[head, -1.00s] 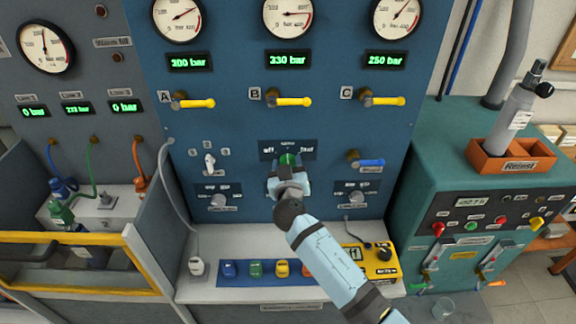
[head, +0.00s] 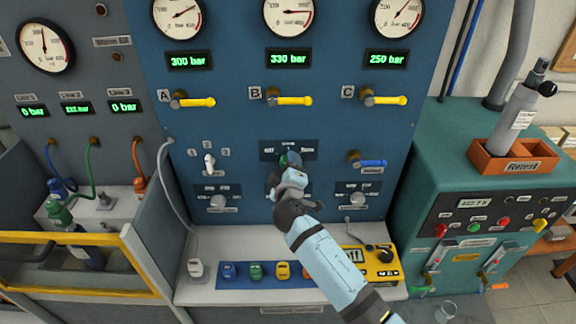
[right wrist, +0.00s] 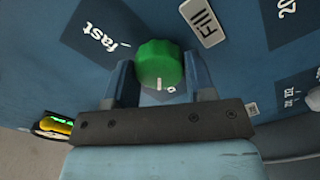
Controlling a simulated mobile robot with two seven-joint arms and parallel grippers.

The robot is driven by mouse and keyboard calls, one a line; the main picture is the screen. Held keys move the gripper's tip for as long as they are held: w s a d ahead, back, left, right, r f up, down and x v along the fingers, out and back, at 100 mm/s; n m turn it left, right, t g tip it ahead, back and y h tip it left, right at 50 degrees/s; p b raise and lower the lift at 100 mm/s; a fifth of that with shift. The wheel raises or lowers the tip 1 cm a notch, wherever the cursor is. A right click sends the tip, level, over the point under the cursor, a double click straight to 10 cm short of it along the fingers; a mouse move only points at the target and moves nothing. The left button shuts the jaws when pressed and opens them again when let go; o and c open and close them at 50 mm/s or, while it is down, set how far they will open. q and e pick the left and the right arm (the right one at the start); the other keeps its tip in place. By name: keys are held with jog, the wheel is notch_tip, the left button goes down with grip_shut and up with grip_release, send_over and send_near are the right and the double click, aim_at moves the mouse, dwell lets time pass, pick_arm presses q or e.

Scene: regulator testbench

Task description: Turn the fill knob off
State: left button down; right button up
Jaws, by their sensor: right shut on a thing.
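The fill knob is a green ribbed knob (head: 287,158) on the dark "off / slow / fast" plate (head: 306,145) in the middle of the blue panel. In the right wrist view, the knob (right wrist: 156,62) sits between the two fingers of my right gripper (right wrist: 160,82). My right gripper (head: 291,166) is shut on it. A white mark on the knob's lower edge there lies beside partly hidden lettering. The "fast" label (right wrist: 103,40) and the "Fill" label (right wrist: 203,23) show. My left gripper is in neither view.
Yellow valve levers A (head: 195,102), B (head: 290,101) and C (head: 383,100) are above the knob. A blue-handled valve (head: 369,162) is close on the right, and a white selector (head: 209,163) is on the left. Two small regulator knobs flank the arm. A shelf (head: 210,291) is below.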

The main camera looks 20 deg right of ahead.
jog(key=shift+r+n, duration=0.15)
jog(key=shift+n, duration=0.95)
jog(key=shift+w, duration=0.1)
jog(key=o, duration=0.9)
jog(key=shift+o, duration=0.2)
jog(key=shift+f, duration=0.2)
